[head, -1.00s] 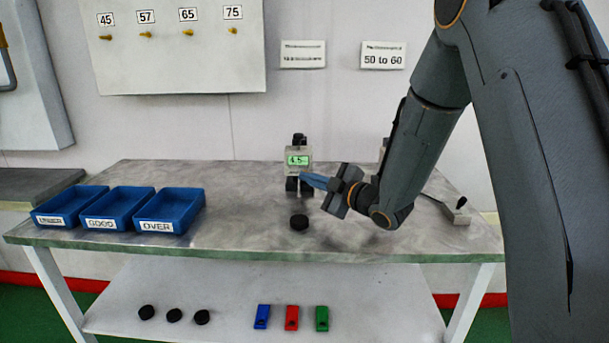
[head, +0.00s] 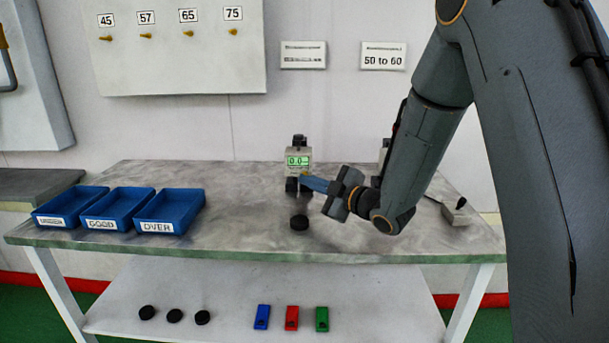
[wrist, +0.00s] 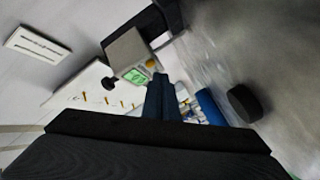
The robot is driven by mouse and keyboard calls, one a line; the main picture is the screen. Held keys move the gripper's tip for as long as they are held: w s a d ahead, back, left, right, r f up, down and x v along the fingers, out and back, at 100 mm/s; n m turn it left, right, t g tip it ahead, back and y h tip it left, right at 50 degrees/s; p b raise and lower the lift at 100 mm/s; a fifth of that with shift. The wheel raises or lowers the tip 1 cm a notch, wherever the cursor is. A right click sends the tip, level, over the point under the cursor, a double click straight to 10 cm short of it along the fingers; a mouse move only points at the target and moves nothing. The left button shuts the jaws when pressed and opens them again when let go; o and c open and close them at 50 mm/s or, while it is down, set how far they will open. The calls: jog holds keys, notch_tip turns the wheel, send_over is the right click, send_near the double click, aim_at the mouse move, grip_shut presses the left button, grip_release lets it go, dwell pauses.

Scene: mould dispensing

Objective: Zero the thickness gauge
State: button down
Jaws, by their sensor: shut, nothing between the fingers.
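The thickness gauge (head: 298,162) stands upright at the back middle of the table, with a lit green display that reads about 0.0. It also shows tilted in the wrist view (wrist: 128,52), with a yellow button beside its display. My gripper (head: 308,181) is shut and empty, its blue fingertips at the right side of the gauge, just below the display. In the wrist view the shut fingers (wrist: 160,88) point toward the gauge's front. I cannot tell whether the tips touch it. A black puck (head: 299,222) lies on the table in front of the gauge.
Three blue bins (head: 118,211) stand at the table's left. Three black pucks (head: 174,315) and blue, red and green blocks (head: 292,318) lie on the lower shelf. A grey object (head: 456,213) lies at the right. The table between bins and gauge is clear.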

jog(key=shift+s+a+p, duration=0.1)
jog(key=shift+s+p, duration=0.35)
jog(key=shift+s, duration=2.05)
